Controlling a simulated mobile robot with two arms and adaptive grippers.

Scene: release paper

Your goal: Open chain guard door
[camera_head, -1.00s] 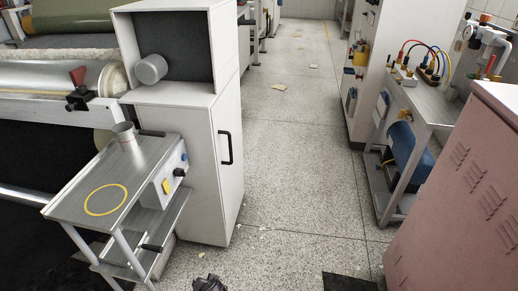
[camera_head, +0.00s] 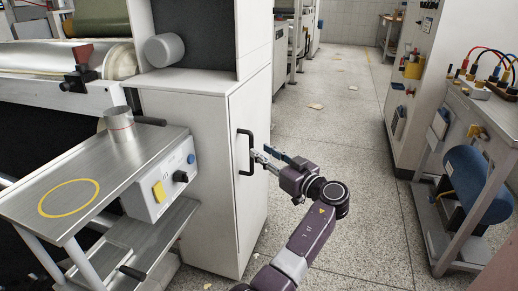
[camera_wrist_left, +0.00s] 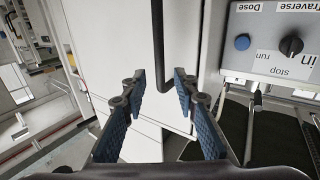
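The white cabinet door (camera_head: 232,208) is shut in the head view, with a black D-shaped handle (camera_head: 251,141) on its side face. My left gripper (camera_head: 262,157) is at the handle's lower part, its fingers pointing toward the door. In the left wrist view, the blue-padded fingers of my left gripper (camera_wrist_left: 159,85) are open. The black handle (camera_wrist_left: 158,45) runs down the picture, and its lower end lies between or just beyond the fingertips; I cannot tell which. There is a visible gap on each side. My right gripper is not in view.
A metal side table (camera_head: 115,165) with a control box (camera_head: 160,190) stands left of the cabinet. A cart with a blue cylinder (camera_head: 478,185) stands at the right. The speckled floor (camera_head: 345,130) between them is mostly clear, with small scraps.

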